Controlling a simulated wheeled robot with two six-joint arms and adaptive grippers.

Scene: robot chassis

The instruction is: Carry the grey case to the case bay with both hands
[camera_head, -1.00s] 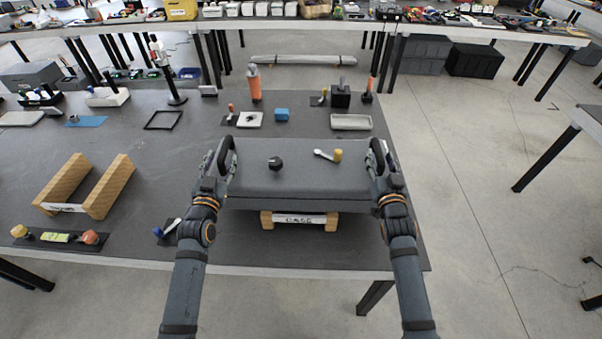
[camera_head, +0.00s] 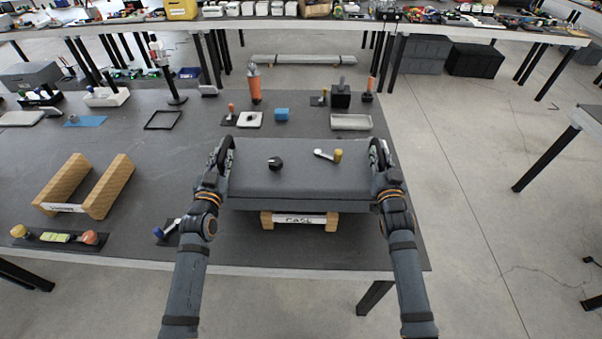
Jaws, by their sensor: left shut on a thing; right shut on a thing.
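The grey case (camera_head: 300,182) is in the middle of the head view, level, above the near part of the dark table. The case bay (camera_head: 329,221), wooden with a white "CASE" label, shows below the front edge. The case hides most of it, so I cannot tell whether they touch.
A second wooden cradle (camera_head: 115,190) stands on the table (camera_head: 150,150) at the left. A strip with coloured pieces (camera_head: 58,238) lies at the near left.

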